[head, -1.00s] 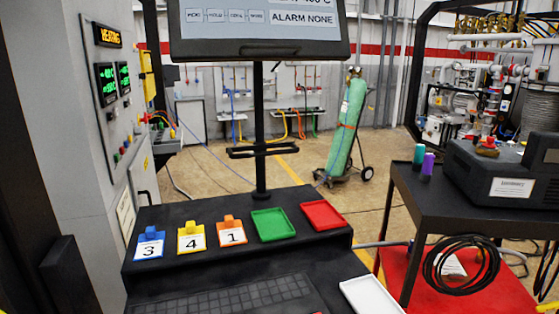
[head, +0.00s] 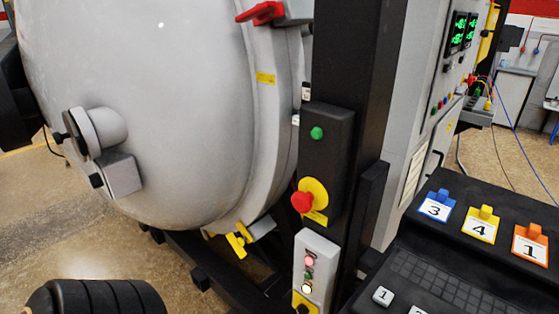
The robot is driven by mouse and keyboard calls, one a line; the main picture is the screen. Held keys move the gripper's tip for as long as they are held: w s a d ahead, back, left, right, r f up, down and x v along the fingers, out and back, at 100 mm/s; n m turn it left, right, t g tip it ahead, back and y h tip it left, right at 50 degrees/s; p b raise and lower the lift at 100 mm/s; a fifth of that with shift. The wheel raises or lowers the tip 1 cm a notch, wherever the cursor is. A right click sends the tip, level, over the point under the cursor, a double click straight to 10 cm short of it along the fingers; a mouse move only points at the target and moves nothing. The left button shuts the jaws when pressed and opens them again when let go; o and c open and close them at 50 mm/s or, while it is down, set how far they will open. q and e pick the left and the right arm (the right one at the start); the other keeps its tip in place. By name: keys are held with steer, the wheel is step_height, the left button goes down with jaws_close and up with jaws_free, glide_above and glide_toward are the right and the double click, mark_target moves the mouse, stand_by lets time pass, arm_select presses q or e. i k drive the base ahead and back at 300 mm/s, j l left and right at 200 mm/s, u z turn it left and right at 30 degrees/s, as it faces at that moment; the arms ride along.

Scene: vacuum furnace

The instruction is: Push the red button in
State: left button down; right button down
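A red mushroom-shaped button (head: 303,201) stands out from a yellow round plate (head: 318,190). It is on a black control box (head: 328,145) fixed to a dark upright post, right of the big grey furnace vessel. A green button (head: 317,133) sits above it on the same box. From this angle I cannot tell how far in the red button is. Neither of my grippers shows in the head view, and nothing is seen touching the button.
Below is a grey box (head: 318,251) with lit red and white lamps. The rounded furnace vessel (head: 160,100) fills the left, with a red handle (head: 262,13) and a yellow handle (head: 238,240). A black console (head: 450,258) with numbered tags stands at the right.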

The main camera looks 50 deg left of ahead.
mark_target(302, 201)
steer(key=u, duration=1.25)
